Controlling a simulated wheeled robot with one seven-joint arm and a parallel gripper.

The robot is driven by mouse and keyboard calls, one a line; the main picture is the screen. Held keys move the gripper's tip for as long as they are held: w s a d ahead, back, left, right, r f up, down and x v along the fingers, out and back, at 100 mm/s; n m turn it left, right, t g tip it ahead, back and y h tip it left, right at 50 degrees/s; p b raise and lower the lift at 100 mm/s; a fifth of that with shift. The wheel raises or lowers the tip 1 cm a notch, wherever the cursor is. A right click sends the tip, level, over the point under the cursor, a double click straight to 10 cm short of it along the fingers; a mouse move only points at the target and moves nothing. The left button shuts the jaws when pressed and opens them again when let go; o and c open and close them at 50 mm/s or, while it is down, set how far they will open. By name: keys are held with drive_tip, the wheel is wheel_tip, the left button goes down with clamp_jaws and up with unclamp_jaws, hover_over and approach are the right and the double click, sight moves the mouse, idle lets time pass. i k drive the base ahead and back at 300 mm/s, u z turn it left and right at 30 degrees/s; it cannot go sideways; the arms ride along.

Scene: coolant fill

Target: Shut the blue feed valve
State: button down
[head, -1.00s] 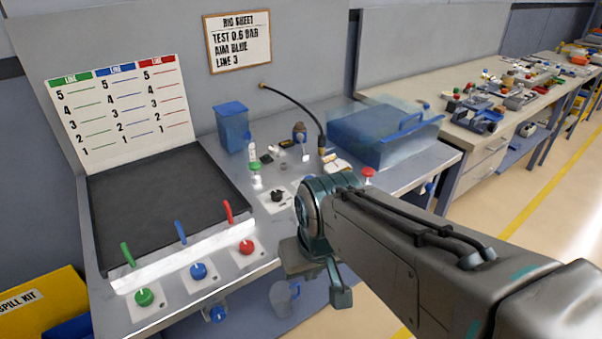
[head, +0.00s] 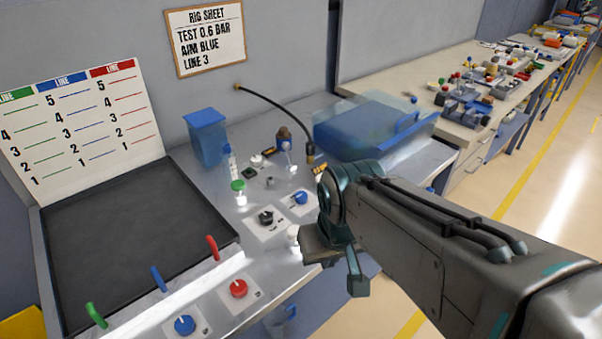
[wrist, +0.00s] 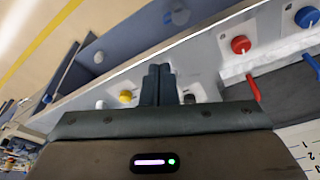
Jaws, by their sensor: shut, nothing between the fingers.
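A round blue knob (head: 185,325) sits on a white plate at the bench's front, with a blue lever (head: 158,278) behind it. It also shows in the wrist view (wrist: 307,17) at the top right. A second blue knob (head: 300,198) sits on a white plate further back, beside a black knob (head: 266,216). Another blue part (wrist: 176,16) shows on the bench's side in the wrist view. I cannot tell which is the feed valve. My gripper (head: 357,287) is shut and empty, over the bench's front edge, right of these knobs. Its fingers (wrist: 157,84) touch in the wrist view.
A red knob (head: 238,289) and red lever (head: 212,248) stand near the front blue knob. A dark tray (head: 120,240), blue bin (head: 206,137), green-capped bottle (head: 239,192) and clear-covered blue box (head: 370,130) occupy the bench. Open floor (head: 480,235) lies right.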

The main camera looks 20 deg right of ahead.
sight(301, 197)
drive_tip(key=u, duration=0.35)
drive_tip(key=k, duration=1.05)
drive_tip(key=z, duration=0.6)
drive_tip(key=i, duration=1.45)
drive_tip(key=u, duration=0.5)
